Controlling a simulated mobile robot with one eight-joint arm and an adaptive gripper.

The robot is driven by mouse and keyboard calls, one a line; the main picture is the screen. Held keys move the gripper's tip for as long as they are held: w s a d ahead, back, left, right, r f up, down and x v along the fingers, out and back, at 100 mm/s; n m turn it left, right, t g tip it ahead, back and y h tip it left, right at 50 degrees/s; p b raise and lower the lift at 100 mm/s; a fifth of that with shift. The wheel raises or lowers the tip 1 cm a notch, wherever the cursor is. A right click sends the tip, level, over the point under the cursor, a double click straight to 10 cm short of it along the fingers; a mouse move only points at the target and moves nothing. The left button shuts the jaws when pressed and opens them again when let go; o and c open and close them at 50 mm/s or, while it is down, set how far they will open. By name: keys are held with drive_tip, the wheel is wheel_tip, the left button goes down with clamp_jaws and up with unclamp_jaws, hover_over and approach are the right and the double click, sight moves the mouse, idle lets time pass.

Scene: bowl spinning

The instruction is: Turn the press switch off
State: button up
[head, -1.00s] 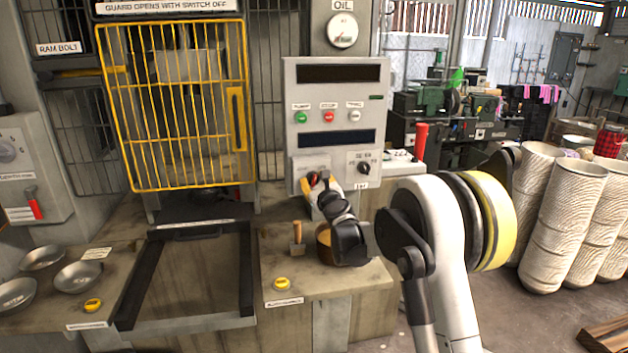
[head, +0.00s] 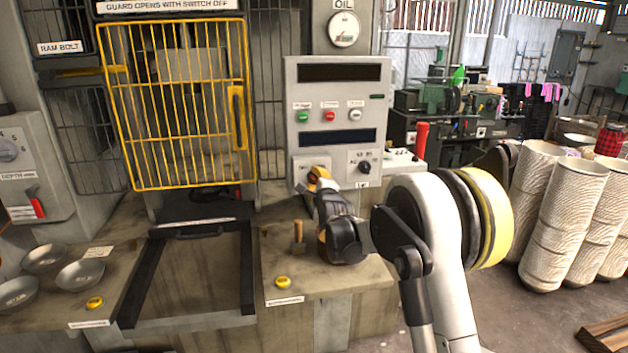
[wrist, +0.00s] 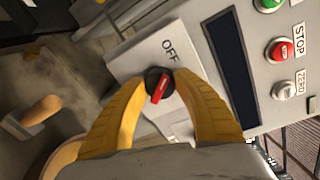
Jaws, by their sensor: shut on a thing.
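The press switch is a black rotary knob with a red pointer (wrist: 160,88) on a pale plate marked OFF (wrist: 170,50). In the wrist view my gripper (wrist: 160,92) has its two yellow fingers shut on the knob, one on each side. The red pointer lies slanted between the fingertips, with the OFF label above it. Other markings around the knob are hidden by the fingers. In the head view my gripper (head: 318,178) is at the lower left of the grey control panel (head: 308,140) and covers most of the knob.
The panel has green (head: 304,116), red (head: 330,115) and white (head: 355,114) buttons above and a black selector (head: 364,167) to the right. A wooden-handled tool (head: 298,236) stands on the bench below. The yellow guard (head: 180,105) is down at the left.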

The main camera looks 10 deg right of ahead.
drive_tip(key=shift+r+n, duration=0.1)
drive_tip(key=shift+n, duration=0.8)
drive_tip(key=o, duration=1.2)
drive_tip(key=s, duration=1.2)
drive_tip(key=shift+r, duration=0.35)
